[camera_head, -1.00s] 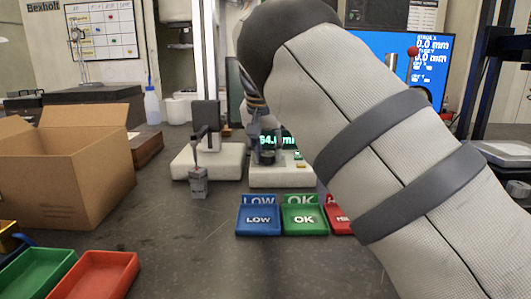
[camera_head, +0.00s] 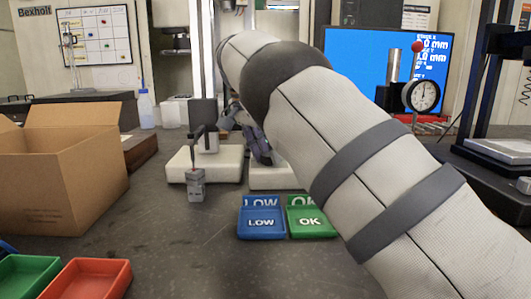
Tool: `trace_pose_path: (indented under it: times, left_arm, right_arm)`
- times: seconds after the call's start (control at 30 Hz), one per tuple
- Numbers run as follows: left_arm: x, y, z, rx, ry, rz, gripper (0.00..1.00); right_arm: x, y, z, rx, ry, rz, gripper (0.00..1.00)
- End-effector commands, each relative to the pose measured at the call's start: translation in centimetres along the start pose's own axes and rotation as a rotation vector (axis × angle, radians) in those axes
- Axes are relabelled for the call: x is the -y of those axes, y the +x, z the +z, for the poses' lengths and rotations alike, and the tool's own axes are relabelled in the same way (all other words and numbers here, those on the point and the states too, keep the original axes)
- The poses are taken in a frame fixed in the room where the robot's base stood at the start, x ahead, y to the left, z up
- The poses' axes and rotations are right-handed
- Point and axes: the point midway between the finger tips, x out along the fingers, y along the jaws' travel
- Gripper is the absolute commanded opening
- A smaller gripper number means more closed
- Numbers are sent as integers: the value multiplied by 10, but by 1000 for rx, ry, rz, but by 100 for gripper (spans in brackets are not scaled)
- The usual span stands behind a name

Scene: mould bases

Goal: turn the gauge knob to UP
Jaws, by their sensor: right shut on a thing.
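My right arm crosses the view from the lower right. Its gripper (camera_head: 262,152) sits tilted over the front of the gauge with the white base (camera_head: 280,178), fingers shut on what appears to be its dark knob. The knob itself is hidden by the fingers, so its setting cannot be read. The gauge's display is also hidden behind my gripper and arm. My left gripper is not in view.
A second white-based stand (camera_head: 205,165) and a small grey block (camera_head: 196,185) are left of the gauge. Blue LOW (camera_head: 262,228) and green OK (camera_head: 312,224) trays lie in front. A cardboard box (camera_head: 75,170) stands left. The front middle bench is clear.

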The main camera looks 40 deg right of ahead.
Motion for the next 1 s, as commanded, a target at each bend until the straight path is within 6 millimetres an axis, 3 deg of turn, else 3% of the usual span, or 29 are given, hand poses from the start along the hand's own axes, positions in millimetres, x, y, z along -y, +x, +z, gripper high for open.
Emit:
trace_pose_path:
  times: [0.43,0.47,0.53,0.57,0.87,1.0]
  left_arm:
    - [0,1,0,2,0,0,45]
    - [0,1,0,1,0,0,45]
    - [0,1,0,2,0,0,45]
    - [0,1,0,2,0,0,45]
    - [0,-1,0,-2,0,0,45]
    - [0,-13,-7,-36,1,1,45]
  right_arm:
    - [0,1,0,3,9,5,3]
    - [0,1,0,3,9,5,33]
    - [0,1,0,3,8,5,49]
    - [0,1,0,3,8,5,51]
    - [0,-1,0,2,0,0,51]
    - [-4,-7,-2,3,-108,-54,51]
